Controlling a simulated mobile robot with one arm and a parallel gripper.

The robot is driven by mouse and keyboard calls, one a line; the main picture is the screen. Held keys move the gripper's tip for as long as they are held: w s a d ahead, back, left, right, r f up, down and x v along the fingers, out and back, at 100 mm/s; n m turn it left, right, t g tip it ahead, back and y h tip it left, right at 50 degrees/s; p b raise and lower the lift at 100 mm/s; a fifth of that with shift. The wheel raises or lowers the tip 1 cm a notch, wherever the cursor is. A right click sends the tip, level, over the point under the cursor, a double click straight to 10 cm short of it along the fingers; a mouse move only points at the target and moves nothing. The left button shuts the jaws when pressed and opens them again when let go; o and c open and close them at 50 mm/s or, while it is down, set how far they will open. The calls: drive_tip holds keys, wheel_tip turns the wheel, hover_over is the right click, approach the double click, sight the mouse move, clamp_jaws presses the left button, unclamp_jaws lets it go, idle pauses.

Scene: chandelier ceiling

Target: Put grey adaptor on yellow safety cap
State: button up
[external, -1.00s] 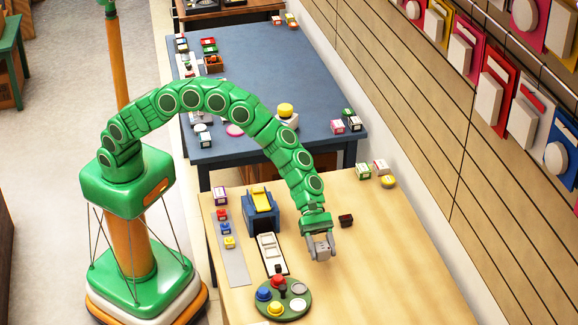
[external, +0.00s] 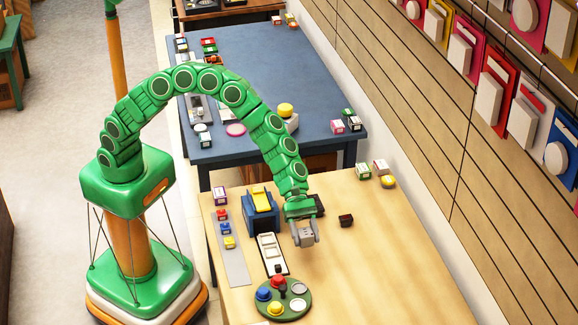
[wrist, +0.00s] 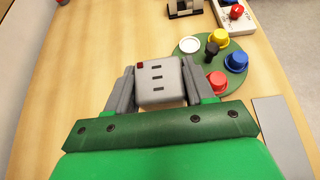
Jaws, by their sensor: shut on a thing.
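My gripper (external: 305,240) is shut on the grey adaptor (external: 307,236), a grey block with dark slots that also shows between the fingers in the wrist view (wrist: 158,82). It is held over the wooden table, up and to the right of the round green tray in the external view. The yellow safety cap (external: 275,308) sits at the tray's lower left edge in that view. It also shows in the wrist view (wrist: 218,42), beyond the adaptor to the right, apart from it.
The green tray (external: 289,312) also holds a red cap (external: 278,281), a blue cap (external: 263,293), a black knob and pale discs. A white switch panel (external: 270,252) and a blue stand (external: 262,222) lie left of my gripper. The table's right side is mostly clear.

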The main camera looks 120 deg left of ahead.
drive_tip(key=s+a+r+n+t+y, duration=0.1)
drive_tip(key=s+a, duration=0.1)
drive_tip(key=a, duration=0.9)
drive_tip(key=s+a+r+n+t+y, duration=0.1)
drive_tip(key=s+a, duration=0.1)
drive_tip(key=a, duration=0.9)
wheel_tip(320, 180, up, 4)
drive_tip(key=n+t+y, duration=0.2)
drive_tip(key=n+y, duration=0.5)
hover_over(285, 107)
drive_tip(key=shift+f, duration=3.6)
drive_tip(key=shift+f, duration=0.15)
drive_tip(key=o, duration=1.1)
drive_tip(key=shift+c, duration=0.2)
